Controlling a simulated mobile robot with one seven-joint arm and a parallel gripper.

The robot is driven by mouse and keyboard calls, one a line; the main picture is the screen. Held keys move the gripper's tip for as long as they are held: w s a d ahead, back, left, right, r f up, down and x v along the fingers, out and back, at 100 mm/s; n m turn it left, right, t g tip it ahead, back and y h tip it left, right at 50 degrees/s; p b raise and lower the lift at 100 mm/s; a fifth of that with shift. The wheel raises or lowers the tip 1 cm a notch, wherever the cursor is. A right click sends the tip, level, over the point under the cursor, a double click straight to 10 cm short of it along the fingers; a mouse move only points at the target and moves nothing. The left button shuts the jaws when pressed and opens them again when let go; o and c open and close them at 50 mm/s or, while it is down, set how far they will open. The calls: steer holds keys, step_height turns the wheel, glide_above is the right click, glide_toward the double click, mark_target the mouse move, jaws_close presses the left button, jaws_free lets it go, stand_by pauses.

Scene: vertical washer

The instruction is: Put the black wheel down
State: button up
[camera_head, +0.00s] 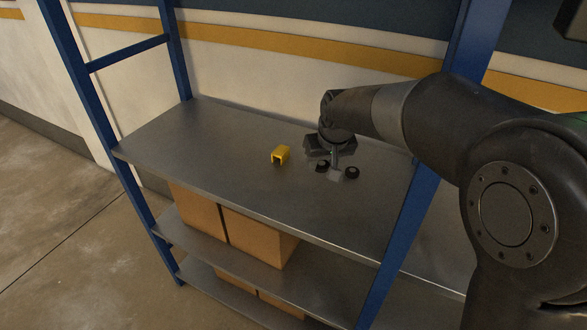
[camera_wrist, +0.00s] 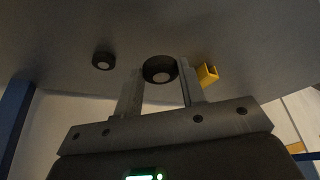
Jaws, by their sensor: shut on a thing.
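My gripper (camera_wrist: 158,78) is shut on a black wheel (camera_wrist: 160,69) with a grey hub, held between its two fingers. In the head view my gripper (camera_head: 328,163) points down at the shelf, and the held wheel (camera_head: 322,166) shows at the fingertips, partly hidden. It is at or very close to the shelf top (camera_head: 225,135); I cannot tell whether it touches. A second black wheel (camera_head: 351,172) lies on the shelf just right of the fingers. It also shows at the left in the wrist view (camera_wrist: 102,60).
A yellow bracket (camera_head: 280,155) sits on the shelf left of my gripper, close to a finger in the wrist view (camera_wrist: 207,75). Blue posts (camera_head: 398,240) frame the shelf. Cardboard boxes (camera_head: 258,236) stand on the level below. The shelf's left part is clear.

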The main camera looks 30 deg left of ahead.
mark_target(319, 189)
step_height(319, 189, down, 7)
steer(key=shift+f, duration=0.15)
steer(key=shift+f, duration=0.15)
steer(key=o, duration=1)
steer(key=shift+c, duration=0.2)
steer(key=shift+s+r, duration=0.1)
steer(key=shift+r, duration=0.35)
steer(key=v, duration=1.1)
steer(key=shift+r, duration=0.2)
steer(key=shift+s+d, duration=0.1)
steer(key=shift+d, duration=0.05)
